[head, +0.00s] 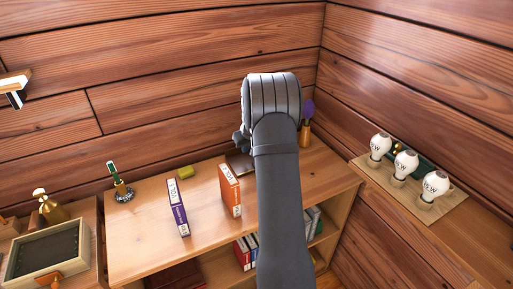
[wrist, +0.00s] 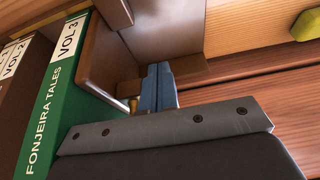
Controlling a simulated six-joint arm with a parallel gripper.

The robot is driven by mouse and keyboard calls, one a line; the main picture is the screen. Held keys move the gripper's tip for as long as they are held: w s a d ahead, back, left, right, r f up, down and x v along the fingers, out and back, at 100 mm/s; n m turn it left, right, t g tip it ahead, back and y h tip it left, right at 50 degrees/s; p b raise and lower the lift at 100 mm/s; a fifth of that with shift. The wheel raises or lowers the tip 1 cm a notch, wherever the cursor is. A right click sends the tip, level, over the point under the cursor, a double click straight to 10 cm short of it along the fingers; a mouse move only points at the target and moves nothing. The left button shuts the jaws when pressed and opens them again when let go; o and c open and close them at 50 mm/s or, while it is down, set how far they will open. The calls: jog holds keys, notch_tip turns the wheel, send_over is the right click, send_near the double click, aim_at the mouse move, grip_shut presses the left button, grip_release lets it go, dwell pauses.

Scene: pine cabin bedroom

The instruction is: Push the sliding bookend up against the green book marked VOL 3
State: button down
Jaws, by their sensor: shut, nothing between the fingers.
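The green book marked VOL 3 (wrist: 65,95) stands at the left of the wrist view, beside a brown book marked VOL 2 (wrist: 22,80). The brown bookend (wrist: 106,60) has an upright plate along the green book's right side; I cannot tell whether they touch. My gripper (wrist: 157,86) is shut and empty, its blue fingertips close to the bookend's right side; contact is unclear. In the head view my arm hides the green book and most of the gripper's surroundings.
On the desk top (head: 135,235) stand a purple book (head: 178,208) and an orange book (head: 230,190), with a yellow-green block (head: 185,172) behind. Several books fill the shelf below. Bulbs (head: 405,164) stand on a right-hand ledge; a tray (head: 48,252) sits at left.

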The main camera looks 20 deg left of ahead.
jog(key=shift+w+d, duration=1.6)
jog(key=shift+s+a, duration=0.1)
jog(key=shift+a, duration=0.05)
jog(key=shift+s+a, duration=0.6)
jog(key=shift+r, duration=4.55)
jog(key=shift+f, duration=4.4)
jog(key=c, duration=2.1)
grip_release()
